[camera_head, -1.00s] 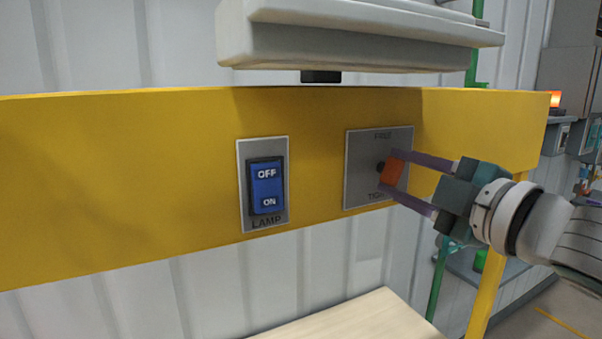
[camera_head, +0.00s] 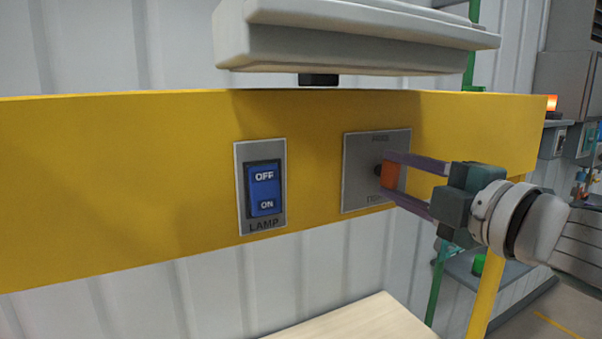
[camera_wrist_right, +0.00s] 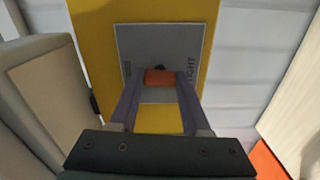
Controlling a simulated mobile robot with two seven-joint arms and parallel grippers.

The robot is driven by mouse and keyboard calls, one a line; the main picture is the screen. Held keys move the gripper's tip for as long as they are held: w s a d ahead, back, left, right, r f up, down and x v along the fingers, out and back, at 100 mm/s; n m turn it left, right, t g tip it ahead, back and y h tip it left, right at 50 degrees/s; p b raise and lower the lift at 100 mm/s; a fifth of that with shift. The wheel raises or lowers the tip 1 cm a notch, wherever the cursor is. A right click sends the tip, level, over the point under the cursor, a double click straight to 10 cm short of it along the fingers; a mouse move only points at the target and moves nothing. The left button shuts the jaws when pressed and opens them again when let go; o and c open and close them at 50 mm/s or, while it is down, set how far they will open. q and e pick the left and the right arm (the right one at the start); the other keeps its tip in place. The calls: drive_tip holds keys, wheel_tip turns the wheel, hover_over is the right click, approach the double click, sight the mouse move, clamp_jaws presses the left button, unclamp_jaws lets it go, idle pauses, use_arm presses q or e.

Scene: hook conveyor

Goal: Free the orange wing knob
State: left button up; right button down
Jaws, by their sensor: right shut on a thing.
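The orange wing knob (camera_head: 389,175) sits on a grey plate (camera_head: 360,190) on the yellow beam. The plate has lettering at its top and bottom, partly hard to read in the head view. My right gripper (camera_head: 391,174) reaches in from the right and is shut on the knob, one finger above and one below it. In the right wrist view the orange knob (camera_wrist_right: 159,77) lies between the two purple fingers, in front of the plate, where "TIGHT" reads at the right side. My left gripper is not in view.
A blue lamp switch (camera_head: 264,190) on its own plate sits left of the knob plate. A white housing (camera_head: 350,35) overhangs the beam (camera_head: 120,190) above. A light wooden surface (camera_head: 350,322) lies below.

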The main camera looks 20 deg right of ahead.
drive_tip(key=shift+c, duration=1.8)
unclamp_jaws()
drive_tip(key=s+b, duration=0.5)
drive_tip(key=s, duration=0.5)
drive_tip(key=shift+d, duration=0.35)
